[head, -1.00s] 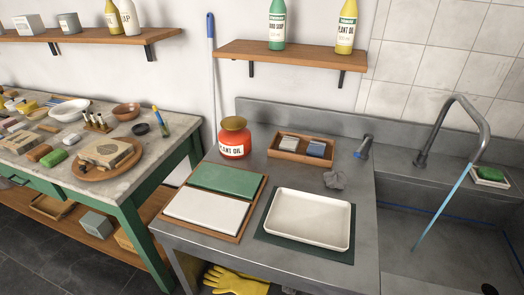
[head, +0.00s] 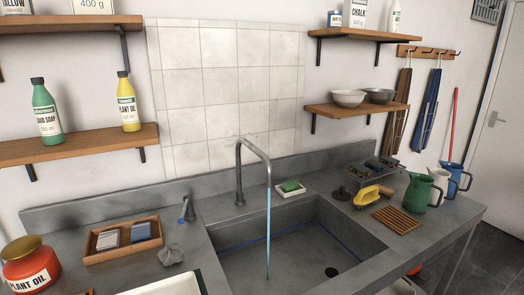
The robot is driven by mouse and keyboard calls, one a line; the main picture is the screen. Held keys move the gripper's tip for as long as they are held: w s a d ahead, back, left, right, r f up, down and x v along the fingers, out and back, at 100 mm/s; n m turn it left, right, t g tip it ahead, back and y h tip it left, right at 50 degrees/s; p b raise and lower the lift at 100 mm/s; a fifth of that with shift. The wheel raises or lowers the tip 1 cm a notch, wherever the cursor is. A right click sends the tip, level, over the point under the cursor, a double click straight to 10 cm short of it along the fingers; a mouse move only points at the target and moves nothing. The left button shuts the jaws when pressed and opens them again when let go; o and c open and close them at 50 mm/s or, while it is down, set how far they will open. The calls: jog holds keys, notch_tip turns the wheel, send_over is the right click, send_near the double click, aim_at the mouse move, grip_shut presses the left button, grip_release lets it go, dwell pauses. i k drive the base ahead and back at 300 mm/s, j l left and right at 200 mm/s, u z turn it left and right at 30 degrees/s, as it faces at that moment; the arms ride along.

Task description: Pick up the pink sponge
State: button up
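I see no pink sponge that I can make out in the head view. A green block (head: 290,186) lies on a small white dish behind the sink; it may be a sponge or soap. Two small grey and blue-grey blocks (head: 108,240) sit in a wooden tray (head: 124,252) left of the sink. My gripper is not in view.
Water runs from the tap (head: 240,165) into the sink (head: 225,262). A red plant oil jar (head: 30,268) stands at left.

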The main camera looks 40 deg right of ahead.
aim_at(391, 162)
jog(key=l+u, duration=0.1)
jog(key=l, duration=0.65)
jog(key=k+l, duration=0.15)
jog(key=l, duration=0.6)
jog(key=u, duration=0.05)
